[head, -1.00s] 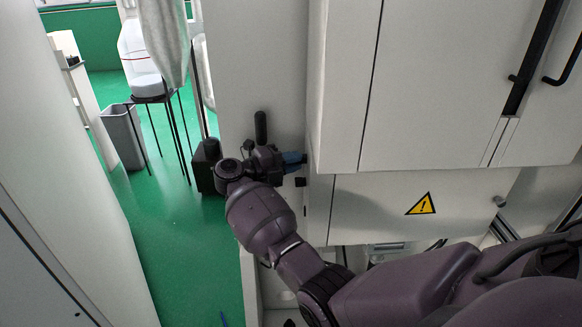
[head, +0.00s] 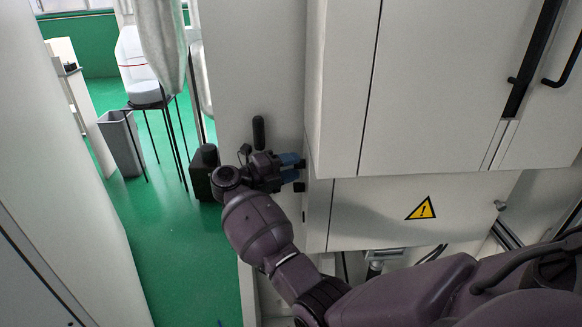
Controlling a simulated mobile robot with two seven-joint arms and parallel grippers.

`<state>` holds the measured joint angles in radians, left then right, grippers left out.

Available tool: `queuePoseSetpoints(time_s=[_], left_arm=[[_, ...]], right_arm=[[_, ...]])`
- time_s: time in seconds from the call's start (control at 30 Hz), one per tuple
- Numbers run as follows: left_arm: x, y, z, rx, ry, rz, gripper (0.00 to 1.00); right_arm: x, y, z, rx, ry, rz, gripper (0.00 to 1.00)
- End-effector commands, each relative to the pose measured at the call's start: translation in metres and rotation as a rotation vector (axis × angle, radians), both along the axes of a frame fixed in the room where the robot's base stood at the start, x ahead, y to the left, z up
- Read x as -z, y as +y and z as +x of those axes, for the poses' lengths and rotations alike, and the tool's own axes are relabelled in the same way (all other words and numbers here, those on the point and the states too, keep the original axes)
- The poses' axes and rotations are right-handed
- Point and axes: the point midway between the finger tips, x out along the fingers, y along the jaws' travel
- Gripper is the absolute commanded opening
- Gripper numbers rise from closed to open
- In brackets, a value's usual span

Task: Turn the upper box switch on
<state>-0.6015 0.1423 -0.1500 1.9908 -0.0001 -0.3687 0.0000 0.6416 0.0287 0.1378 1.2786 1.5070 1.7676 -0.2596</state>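My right gripper (head: 290,167) has blue fingertips and is at the left side of the upper box (head: 345,90), a large pale cabinet. Its two blue fingers show one above the other with a gap between them, so it looks open. A small dark piece (head: 302,163) shows at the fingertips on the box's side; it may be the upper switch, mostly hidden by the fingers. I cannot tell its position or whether the fingers touch it. A second small black knob (head: 299,187) is just below the fingers. My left gripper is not in view.
A lower box (head: 375,215) with a yellow warning sign (head: 421,209) sits below the upper box. A black upright handle (head: 259,132) is just behind the gripper. A grey bin (head: 122,143) and a black-legged stool (head: 151,103) stand on the green floor at left.

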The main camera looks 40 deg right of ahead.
Motion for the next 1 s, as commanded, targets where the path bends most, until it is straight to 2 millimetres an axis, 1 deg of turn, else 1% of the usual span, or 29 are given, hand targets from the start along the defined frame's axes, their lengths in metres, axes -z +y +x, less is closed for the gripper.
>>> queuePoseSetpoints(time_s=[0.17,0.4,0.6,0.77,1.0], left_arm=[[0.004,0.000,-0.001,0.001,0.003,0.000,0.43],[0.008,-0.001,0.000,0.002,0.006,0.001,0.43],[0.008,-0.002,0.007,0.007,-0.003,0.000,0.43],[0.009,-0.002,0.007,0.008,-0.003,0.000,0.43],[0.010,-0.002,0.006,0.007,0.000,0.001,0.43]], right_arm=[[0.002,0.019,0.004,-0.003,0.002,0.003,0.39],[0.003,0.063,0.010,-0.003,0.002,0.004,0.39],[0.003,0.091,0.015,-0.001,0.002,0.002,0.39],[0.002,0.103,0.017,-0.001,0.001,0.002,0.39],[0.001,0.106,0.017,0.000,0.000,0.000,0.39]])
